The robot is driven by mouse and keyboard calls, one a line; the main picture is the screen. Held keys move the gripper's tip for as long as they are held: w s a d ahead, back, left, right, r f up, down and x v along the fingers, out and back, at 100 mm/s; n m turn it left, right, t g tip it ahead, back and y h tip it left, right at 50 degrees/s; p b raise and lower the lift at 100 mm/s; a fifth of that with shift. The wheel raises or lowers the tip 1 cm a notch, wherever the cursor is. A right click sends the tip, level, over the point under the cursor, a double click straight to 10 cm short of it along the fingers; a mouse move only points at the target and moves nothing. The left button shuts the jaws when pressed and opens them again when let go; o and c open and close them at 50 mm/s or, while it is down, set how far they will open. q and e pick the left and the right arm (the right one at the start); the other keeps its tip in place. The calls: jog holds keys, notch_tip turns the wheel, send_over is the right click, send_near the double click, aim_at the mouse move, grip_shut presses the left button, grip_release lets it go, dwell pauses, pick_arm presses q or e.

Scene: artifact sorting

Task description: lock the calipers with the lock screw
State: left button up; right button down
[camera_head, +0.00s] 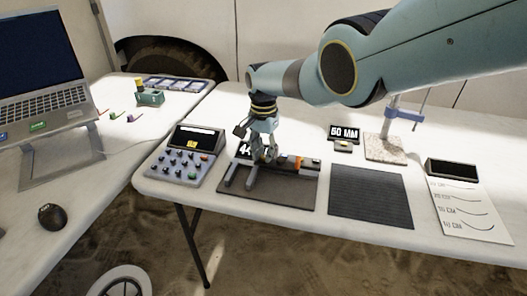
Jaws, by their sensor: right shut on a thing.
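The calipers (297,173) lie on a dark mat (283,194) near the front edge of the table, with their two grey jaws pointing toward the front left. Orange and dark parts show on their right half. My right gripper (263,157) reaches down from above onto the slider part of the calipers and is shut on them there. The lock screw is hidden by the fingers, so I cannot see its position. My left gripper is not in view.
A control box (181,164) with knobs stands left of the mat. A black ribbed mat (370,195) lies to the right, with a "60 MM" display (344,133) behind it. A stand on a speckled base (385,150) and a white chart sheet (468,209) are farther right.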

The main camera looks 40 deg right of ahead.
aim_at(263, 156)
dwell(0.4)
jog(key=c, duration=1.2)
grip_release()
notch_tip(263, 156, up, 12)
